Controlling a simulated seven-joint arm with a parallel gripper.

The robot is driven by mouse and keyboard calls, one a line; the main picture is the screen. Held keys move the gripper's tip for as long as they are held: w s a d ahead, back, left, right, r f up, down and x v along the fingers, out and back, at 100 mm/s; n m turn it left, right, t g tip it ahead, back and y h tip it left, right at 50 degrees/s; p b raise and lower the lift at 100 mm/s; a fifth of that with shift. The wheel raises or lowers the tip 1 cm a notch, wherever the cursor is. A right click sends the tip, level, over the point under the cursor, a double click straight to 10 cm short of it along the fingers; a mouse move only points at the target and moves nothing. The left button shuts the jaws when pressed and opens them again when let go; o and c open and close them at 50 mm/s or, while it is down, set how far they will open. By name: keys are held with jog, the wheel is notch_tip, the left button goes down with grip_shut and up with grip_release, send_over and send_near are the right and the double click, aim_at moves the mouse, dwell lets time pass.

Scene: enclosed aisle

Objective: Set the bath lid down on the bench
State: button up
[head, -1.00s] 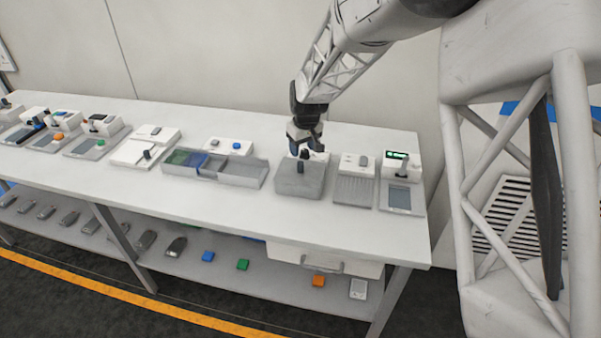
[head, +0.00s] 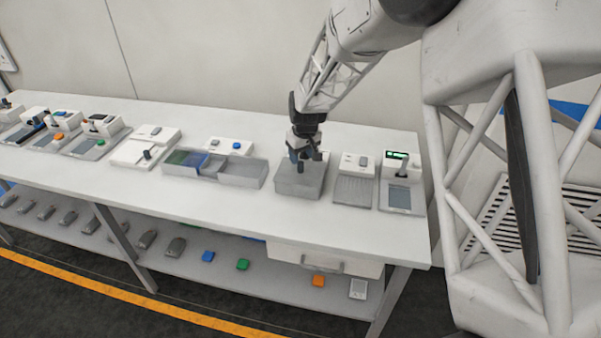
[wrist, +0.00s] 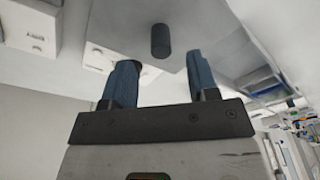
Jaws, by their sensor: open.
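The bath (head: 297,190) is a grey box on the bench (head: 232,205), right of the middle. Its flat grey lid (head: 316,178) lies on top, with a short dark upright knob (head: 300,167). In the wrist view the lid (wrist: 190,22) and knob (wrist: 160,41) show too. My gripper (head: 305,157) is above the lid, pointing down at the knob. In the wrist view my gripper (wrist: 161,64) has its two blue fingers apart with nothing between them. The knob shows just beyond the fingertips, roughly centred between them.
An open divided tray (head: 242,173) stands left of the bath. A ribbed grey unit (head: 354,190) and a device with a green display (head: 400,190) stand close on the right. The bench front is clear, and several small items lie on the lower shelf.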

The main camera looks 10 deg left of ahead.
aim_at(301, 163)
jog(key=shift+w+a+f, duration=0.1)
jog(key=shift+a+f, duration=0.05)
jog(key=shift+f, duration=1)
jog(key=shift+w+a+f, duration=0.1)
jog(key=shift+f, duration=1)
grip_shut()
